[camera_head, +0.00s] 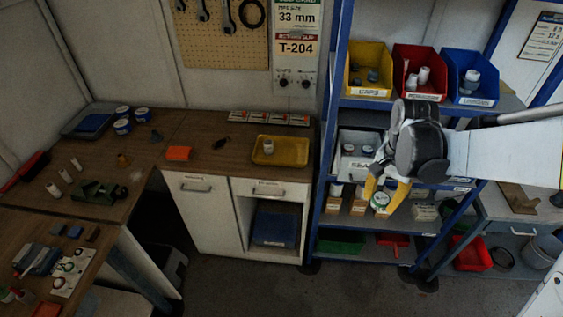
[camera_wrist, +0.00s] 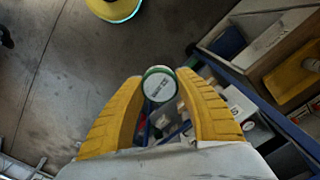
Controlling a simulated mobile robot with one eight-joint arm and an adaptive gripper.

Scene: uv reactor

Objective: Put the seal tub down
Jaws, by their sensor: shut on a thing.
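The seal tub (camera_head: 381,201) is a small round white tub with a green rim. My gripper (camera_head: 385,193) is shut on it, with its yellow fingers pointing down in front of the blue shelf rack. In the wrist view, the tub's pale lid with small dark print (camera_wrist: 159,86) faces the camera between the two yellow fingertips (camera_wrist: 160,78). The fingers hide parts of the tub's sides. The tub appears held in the air, with floor and shelf parts seen beyond it.
The wooden worktop (camera_head: 215,153) carries a yellow tray (camera_head: 293,151) with a small white item, an orange block (camera_head: 178,153) and several flat boxes. Blue-and-white tubs (camera_head: 122,126) stand at the back left. The blue rack (camera_head: 324,130) holds yellow, red and blue bins. Bare worktop lies left of the tray.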

